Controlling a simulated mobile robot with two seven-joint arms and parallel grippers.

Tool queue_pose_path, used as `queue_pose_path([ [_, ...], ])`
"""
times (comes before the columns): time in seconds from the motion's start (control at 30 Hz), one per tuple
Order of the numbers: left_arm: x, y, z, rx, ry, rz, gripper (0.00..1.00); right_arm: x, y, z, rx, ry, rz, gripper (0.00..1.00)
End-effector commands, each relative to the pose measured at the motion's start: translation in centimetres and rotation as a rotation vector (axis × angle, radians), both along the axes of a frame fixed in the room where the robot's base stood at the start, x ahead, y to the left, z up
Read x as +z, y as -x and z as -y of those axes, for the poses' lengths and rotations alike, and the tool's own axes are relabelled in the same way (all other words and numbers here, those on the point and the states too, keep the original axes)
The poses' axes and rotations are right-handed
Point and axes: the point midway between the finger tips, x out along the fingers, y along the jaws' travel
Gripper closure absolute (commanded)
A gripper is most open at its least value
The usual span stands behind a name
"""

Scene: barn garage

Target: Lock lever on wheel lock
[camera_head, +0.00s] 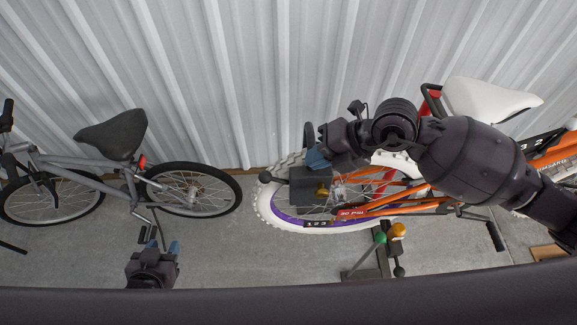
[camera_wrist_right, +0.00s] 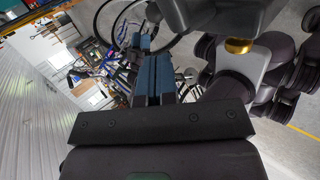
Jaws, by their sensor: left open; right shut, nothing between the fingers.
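A dark box-shaped lock (camera_head: 300,190) with a brass-coloured round part (camera_head: 321,191) sits at the rear wheel (camera_head: 265,205) of the orange bike. A dark rod with a ball end (camera_head: 265,177) sticks out from its left side. My right gripper (camera_head: 317,159) is just above the box, its blue fingers shut and empty; I cannot tell whether they touch it. In the right wrist view the shut fingers (camera_wrist_right: 152,80) point up the picture, and a brass-coloured ring (camera_wrist_right: 238,46) shows to their right. My left gripper (camera_head: 164,248) is open and empty at the lower left, away from the lock.
A floor stand (camera_head: 370,265) with green and orange knobs stands below the orange bike (camera_head: 375,208). A grey bike (camera_head: 95,182) stands at left. A corrugated wall (camera_head: 230,80) closes the back. Concrete floor is free between the bikes.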

Motion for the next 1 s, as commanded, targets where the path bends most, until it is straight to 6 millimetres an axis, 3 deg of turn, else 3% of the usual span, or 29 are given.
queue_pose_path([
  [0.6,-0.2,-0.6,0.2,-0.002,0.002,0.01,0.57,-5.9,-1.0,-6.0,0.001,-0.001,0.0,1.0],
  [1.0,-0.3,-0.6,0.2,-0.002,0.002,0.01,0.57,-6.9,-1.2,-7.0,0.001,-0.001,0.002,1.0],
])
